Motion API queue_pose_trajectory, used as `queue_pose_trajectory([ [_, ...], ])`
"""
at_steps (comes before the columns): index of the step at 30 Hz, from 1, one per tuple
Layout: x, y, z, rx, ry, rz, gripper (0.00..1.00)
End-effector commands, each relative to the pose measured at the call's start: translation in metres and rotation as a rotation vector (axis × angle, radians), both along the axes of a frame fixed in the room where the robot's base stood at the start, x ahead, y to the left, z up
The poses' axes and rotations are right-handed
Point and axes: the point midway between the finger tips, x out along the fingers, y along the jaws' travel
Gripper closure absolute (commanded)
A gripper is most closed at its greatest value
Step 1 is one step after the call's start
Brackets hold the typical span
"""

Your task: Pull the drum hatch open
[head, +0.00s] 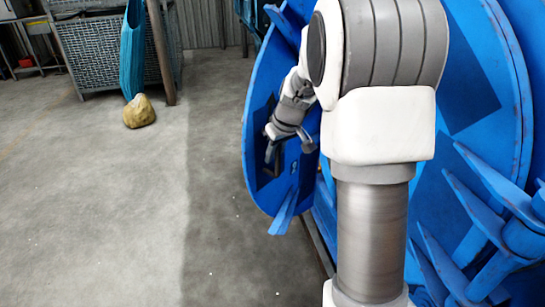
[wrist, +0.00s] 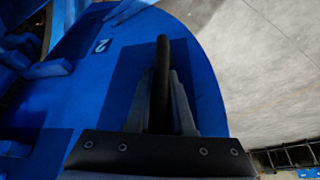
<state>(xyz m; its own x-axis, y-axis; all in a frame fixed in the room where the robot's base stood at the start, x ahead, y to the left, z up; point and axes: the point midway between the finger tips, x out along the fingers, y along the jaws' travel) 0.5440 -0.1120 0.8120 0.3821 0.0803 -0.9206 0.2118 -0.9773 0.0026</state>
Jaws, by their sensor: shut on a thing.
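The blue drum hatch (head: 279,66) stands on edge at the left of the blue drum (head: 478,60), angled out from it. My arm hides where the two meet. In the wrist view the hatch (wrist: 205,75) fills the left and middle, with a white number 2 on it. Its dark bar handle (wrist: 162,75) stands between my two grey fingers. My gripper (wrist: 163,105) is shut on this handle. In the head view my gripper (head: 273,141) is small and partly dark against the hatch face.
Blue fins (head: 480,200) stick out of the drum at the lower right. The concrete floor (head: 110,220) on the left is clear. A yellowish rock (head: 139,111) and a metal mesh crate (head: 112,52) stand farther back.

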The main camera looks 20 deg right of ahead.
Motion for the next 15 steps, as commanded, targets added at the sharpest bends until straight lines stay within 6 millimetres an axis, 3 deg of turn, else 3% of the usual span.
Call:
queue_pose_trajectory([
  [1,-0.0029,0.0157,-0.0042,0.020,0.021,0.026,1.00],
  [15,-0.0006,0.0131,-0.0036,0.019,0.021,0.029,1.00],
])
